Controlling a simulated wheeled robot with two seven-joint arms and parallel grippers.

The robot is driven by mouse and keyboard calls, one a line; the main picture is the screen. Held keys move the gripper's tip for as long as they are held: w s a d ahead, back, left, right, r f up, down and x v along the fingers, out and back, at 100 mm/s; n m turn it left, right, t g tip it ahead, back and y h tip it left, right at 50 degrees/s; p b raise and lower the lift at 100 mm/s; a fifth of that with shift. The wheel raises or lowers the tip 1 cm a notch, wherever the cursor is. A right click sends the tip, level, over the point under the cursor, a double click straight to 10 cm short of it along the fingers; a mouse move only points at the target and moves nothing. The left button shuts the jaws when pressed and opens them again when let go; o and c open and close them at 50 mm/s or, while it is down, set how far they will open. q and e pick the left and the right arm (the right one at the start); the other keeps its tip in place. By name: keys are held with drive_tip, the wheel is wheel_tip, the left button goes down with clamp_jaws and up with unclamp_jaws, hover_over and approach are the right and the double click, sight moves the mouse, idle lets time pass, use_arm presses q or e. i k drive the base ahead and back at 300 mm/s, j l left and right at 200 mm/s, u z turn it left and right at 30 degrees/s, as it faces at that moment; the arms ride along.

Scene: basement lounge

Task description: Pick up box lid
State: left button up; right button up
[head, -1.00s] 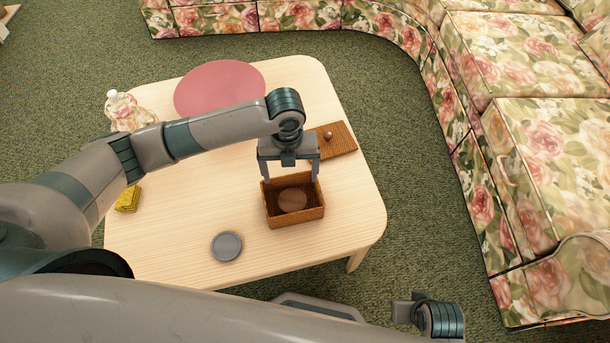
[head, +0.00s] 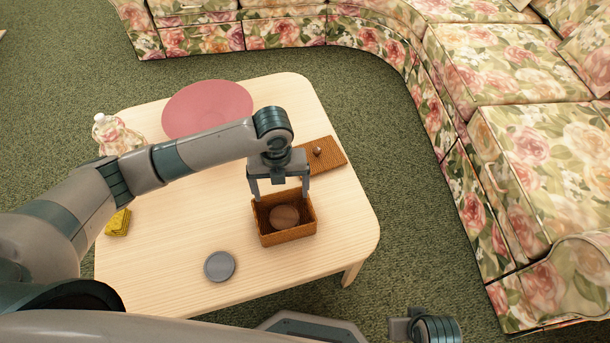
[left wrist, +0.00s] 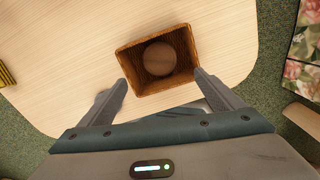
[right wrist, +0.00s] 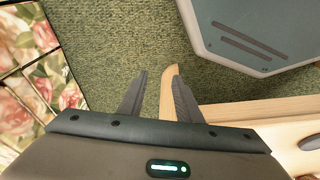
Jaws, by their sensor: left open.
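The box lid (head: 330,159) is a flat brown woven panel with a small round knob (head: 316,151). It lies on the table just behind and right of the open woven box (head: 285,240), partly behind my left gripper. The box holds a round brown thing (head: 284,217), also seen in the left wrist view (left wrist: 159,59). My left gripper (head: 280,195) is open and empty above the box's back edge, its fingers spread about as wide as the box. My right gripper (right wrist: 160,76) is open and empty, low over the carpet at the table's near side.
The pale wooden table (head: 180,235) also holds a pink round mat (head: 208,108), a clear bottle (head: 116,137), a yellow item (head: 118,222) and a grey disc (head: 219,266). A floral sofa (head: 520,145) curves round the back and right. Carpet lies between.

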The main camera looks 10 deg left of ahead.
sight(323, 154)
drive_tip(key=i+j+z, duration=0.1)
drive_tip(key=i+z, duration=0.25)
drive_tip(key=i+j+z, duration=0.1)
drive_tip(key=z, duration=0.25)
